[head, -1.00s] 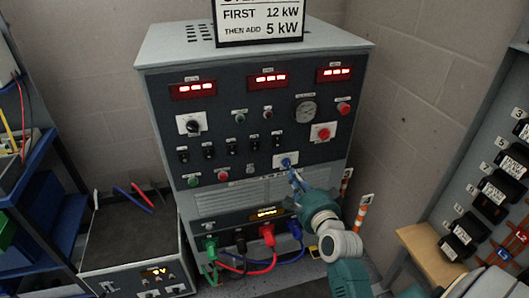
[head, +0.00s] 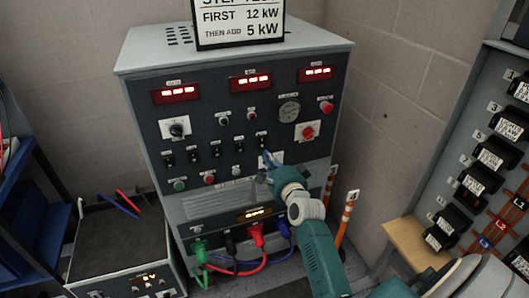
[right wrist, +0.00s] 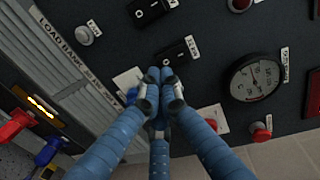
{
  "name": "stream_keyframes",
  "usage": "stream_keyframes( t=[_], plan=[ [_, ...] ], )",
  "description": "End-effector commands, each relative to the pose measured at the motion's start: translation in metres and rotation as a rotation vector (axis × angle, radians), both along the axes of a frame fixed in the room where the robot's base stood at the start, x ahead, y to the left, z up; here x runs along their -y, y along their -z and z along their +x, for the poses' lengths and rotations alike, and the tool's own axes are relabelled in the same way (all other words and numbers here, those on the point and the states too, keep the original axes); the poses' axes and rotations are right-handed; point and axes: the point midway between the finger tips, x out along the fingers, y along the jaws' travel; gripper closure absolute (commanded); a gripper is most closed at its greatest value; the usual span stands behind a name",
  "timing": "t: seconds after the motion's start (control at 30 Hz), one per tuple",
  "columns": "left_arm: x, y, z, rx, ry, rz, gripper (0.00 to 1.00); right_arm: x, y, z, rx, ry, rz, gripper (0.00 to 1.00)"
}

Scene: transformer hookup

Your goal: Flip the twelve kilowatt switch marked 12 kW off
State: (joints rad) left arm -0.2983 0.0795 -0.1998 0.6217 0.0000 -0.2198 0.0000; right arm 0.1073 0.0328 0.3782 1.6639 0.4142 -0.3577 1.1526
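The grey load bank (head: 290,172) has a row of black rocker switches on its dark front panel. The rightmost rocker (head: 262,140) is the one nearest my right gripper (head: 266,158). In the right wrist view that rocker (right wrist: 177,51) sits just beyond the fingertips, with a small label (right wrist: 192,46) that seems to read 12 kW. The right gripper (right wrist: 159,78) has its blue fingers brought together, with nothing seen between them. I cannot tell whether the tips touch the rocker. My left gripper is not in view.
A sign (head: 240,22) on top reads first 12 kW, then add 5 kW. A round gauge (head: 289,110) and red knob (head: 308,131) sit right of the switches. A white plate (head: 276,157) is partly hidden by the gripper. Coloured cables (head: 256,236) plug in below.

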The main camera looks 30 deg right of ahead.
Motion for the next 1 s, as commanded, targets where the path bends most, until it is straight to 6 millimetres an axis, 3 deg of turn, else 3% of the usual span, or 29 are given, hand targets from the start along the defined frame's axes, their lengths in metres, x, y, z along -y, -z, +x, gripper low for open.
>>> stream_keyframes(
  t=[0.1, 0.3, 0.7, 0.9, 1.0],
  plan=[
    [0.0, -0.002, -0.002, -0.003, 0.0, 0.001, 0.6, 0.005, 0.001, 0.019, 0.0, 0.0, -0.001, 1.0],
    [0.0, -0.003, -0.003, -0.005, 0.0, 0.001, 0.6, 0.009, 0.004, 0.035, 0.0, 0.0, 0.001, 1.0],
    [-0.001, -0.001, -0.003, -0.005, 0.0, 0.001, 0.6, 0.009, 0.006, 0.037, 0.001, 0.0, 0.0, 1.0],
    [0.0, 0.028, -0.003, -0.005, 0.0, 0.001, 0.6, 0.01, 0.015, 0.043, 0.054, -0.001, -0.014, 1.0],
    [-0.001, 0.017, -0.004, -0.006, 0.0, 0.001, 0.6, 0.01, 0.006, 0.043, 0.05, -0.001, -0.012, 1.0]
  ],
)
